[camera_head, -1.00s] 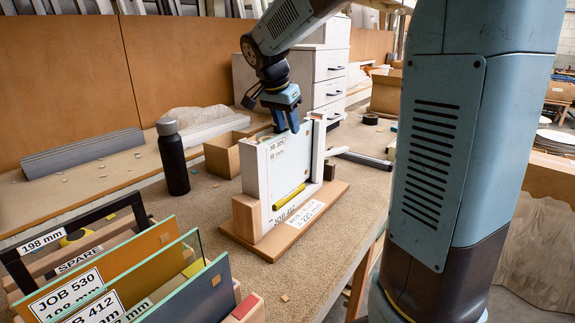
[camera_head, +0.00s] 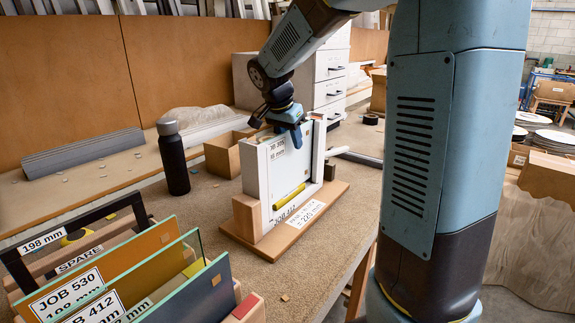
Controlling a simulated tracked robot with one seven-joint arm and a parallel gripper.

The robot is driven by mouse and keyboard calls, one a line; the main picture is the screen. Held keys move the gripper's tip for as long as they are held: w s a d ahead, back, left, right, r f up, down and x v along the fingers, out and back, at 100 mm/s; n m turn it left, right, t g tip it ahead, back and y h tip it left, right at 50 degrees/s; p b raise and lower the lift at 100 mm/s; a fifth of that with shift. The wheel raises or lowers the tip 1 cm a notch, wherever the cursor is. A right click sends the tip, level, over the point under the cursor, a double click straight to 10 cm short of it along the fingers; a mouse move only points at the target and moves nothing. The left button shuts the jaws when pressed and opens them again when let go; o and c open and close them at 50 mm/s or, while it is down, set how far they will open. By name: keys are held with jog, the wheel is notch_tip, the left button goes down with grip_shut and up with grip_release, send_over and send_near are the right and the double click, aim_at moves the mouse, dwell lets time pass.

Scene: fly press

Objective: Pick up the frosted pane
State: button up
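A whitish, frosted-looking pane (camera_head: 287,178) stands upright in a wooden stand (camera_head: 262,247) in the middle of the bench. It carries a white job label near its top and a yellow strip low on its face. My gripper (camera_head: 289,138) points down at the pane's top edge. One finger shows in front of the pane's face, close to the label. The other finger is mostly hidden, so I cannot tell whether the fingers touch or grip the pane.
A rack at front left holds an amber pane (camera_head: 112,270), a bluish pane (camera_head: 200,295) and a black frame (camera_head: 80,225). A black bottle (camera_head: 173,160) and cardboard box (camera_head: 222,158) stand behind the stand. A grey bar (camera_head: 360,158) lies right.

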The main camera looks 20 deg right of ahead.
jog(key=shift+f, duration=0.25)
dwell(0.4)
grip_shut()
dwell(1.3)
